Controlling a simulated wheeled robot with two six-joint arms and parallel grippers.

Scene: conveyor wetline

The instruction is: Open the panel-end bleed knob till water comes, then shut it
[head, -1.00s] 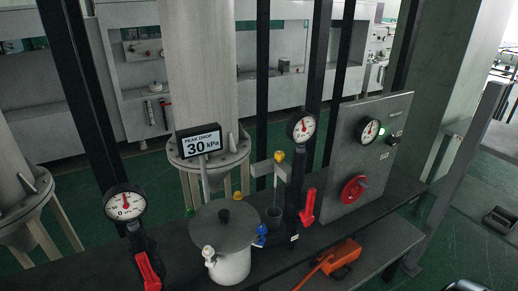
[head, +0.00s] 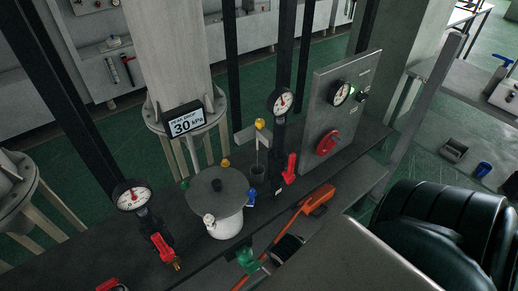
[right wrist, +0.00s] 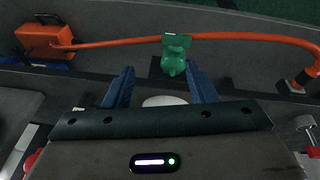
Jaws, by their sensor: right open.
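A green knob (head: 248,260) is at the bench front; a green knob also shows in the right wrist view (right wrist: 174,62). I cannot tell which knob is the bleed knob. My right gripper (right wrist: 162,84) is open and empty, with the green knob beyond its fingers. No water shows. My left gripper is not in view.
A white pot (head: 227,225) with a grey lid stands on the bench among several coloured knobs. Red levers (head: 290,168) hang below the gauges. An orange tool (head: 318,197) with its hose (right wrist: 245,38) lies near the green knob. A "30 kPa" sign (head: 183,122) stands behind.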

